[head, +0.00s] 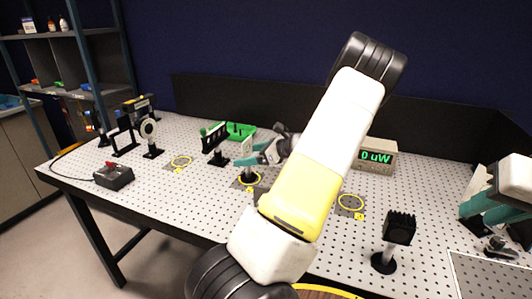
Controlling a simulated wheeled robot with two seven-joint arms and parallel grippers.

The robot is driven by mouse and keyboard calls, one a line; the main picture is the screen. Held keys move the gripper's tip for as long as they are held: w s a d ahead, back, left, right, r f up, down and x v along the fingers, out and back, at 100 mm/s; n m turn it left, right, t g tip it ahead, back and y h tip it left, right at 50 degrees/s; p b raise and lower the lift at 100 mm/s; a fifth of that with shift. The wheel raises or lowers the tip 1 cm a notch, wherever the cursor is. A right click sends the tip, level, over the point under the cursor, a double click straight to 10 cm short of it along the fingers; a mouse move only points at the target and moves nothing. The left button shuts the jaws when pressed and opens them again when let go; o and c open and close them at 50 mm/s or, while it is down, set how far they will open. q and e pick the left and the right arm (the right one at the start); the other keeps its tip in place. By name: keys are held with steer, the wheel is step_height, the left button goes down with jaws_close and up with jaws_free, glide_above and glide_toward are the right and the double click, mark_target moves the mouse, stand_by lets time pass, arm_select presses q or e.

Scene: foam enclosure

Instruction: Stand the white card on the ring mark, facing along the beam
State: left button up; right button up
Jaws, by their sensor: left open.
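The white card (246,146) stands upright on a dark base near the middle of the table. Its base is at the ring mark (247,181), a yellow ring on a dark patch, and appears to be inside the ring. I cannot tell its exact centring or facing. My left gripper (255,157) has teal fingers and is open, right beside the card; whether they touch is too small to tell. My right gripper (482,214) is at the right edge, low over the table; its finger gap is unclear.
Other yellow rings lie to the left (181,161) and right (350,203). A black slotted holder (214,140), a green tray (240,131) and a power meter (376,155) stand behind. A black finned block (399,228) is at front right. Several optics and a control box (114,176) are left.

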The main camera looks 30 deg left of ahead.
arm_select(q)
steer(key=s+v, duration=0.1)
steer(key=v, duration=0.8)
steer(key=s+d+r+n+t+h, duration=0.3)
steer(key=s+d+r+n+h, duration=0.4)
steer(key=s+d, duration=0.3)
steer(key=s+d+r+n+t+h, duration=0.4)
steer(key=s+d+r+n+h, duration=0.3)
steer(key=s+d, duration=0.4)
steer(key=shift+s+d+n+t+h, duration=0.15)
steer(key=shift+s+n+t+h, duration=0.15)
steer(key=shift+s+n+h, duration=0.65)
steer(key=shift+w, duration=0.2)
steer(key=shift+c, duration=0.3)
